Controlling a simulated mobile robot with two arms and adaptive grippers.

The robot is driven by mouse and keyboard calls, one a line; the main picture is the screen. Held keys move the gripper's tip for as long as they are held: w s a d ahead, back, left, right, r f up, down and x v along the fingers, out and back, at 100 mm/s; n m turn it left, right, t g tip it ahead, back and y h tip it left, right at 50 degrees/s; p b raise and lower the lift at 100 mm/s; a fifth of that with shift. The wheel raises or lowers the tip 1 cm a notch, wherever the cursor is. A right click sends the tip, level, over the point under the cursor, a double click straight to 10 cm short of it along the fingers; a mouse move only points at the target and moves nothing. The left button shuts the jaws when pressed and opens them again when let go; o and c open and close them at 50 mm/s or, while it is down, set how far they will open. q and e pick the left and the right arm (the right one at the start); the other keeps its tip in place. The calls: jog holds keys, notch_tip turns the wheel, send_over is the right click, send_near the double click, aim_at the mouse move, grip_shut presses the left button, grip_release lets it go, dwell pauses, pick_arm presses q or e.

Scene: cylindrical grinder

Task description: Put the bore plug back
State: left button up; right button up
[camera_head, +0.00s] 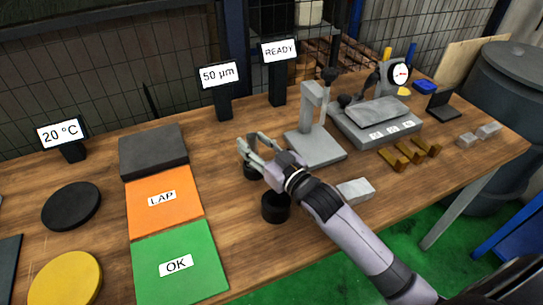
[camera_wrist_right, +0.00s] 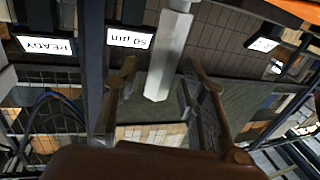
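My right gripper (camera_head: 252,145) reaches in from the lower right over the middle of the wooden table. Its two fingers are apart, and I see nothing clamped between them. In the right wrist view the fingers (camera_wrist_right: 160,85) also stand apart. A pale grey bar (camera_wrist_right: 165,60) shows between them, with gaps on both sides; I cannot tell what it belongs to. A dark round piece (camera_head: 249,173) is partly hidden under the gripper. A black cylinder (camera_head: 276,208) stands just in front of it. I cannot tell which piece is the bore plug. My left gripper is not in view.
A grey stand (camera_head: 316,150) with an upright post is close right of the gripper. A dial gauge (camera_head: 399,75), brass V-shaped blocks (camera_head: 408,153) and a grey block (camera_head: 355,190) lie further right. An orange LAP mat (camera_head: 163,215) and a green OK mat (camera_head: 178,280) lie left.

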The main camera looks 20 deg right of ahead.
jog(key=p+v, duration=0.3)
jog(key=v, duration=0.8)
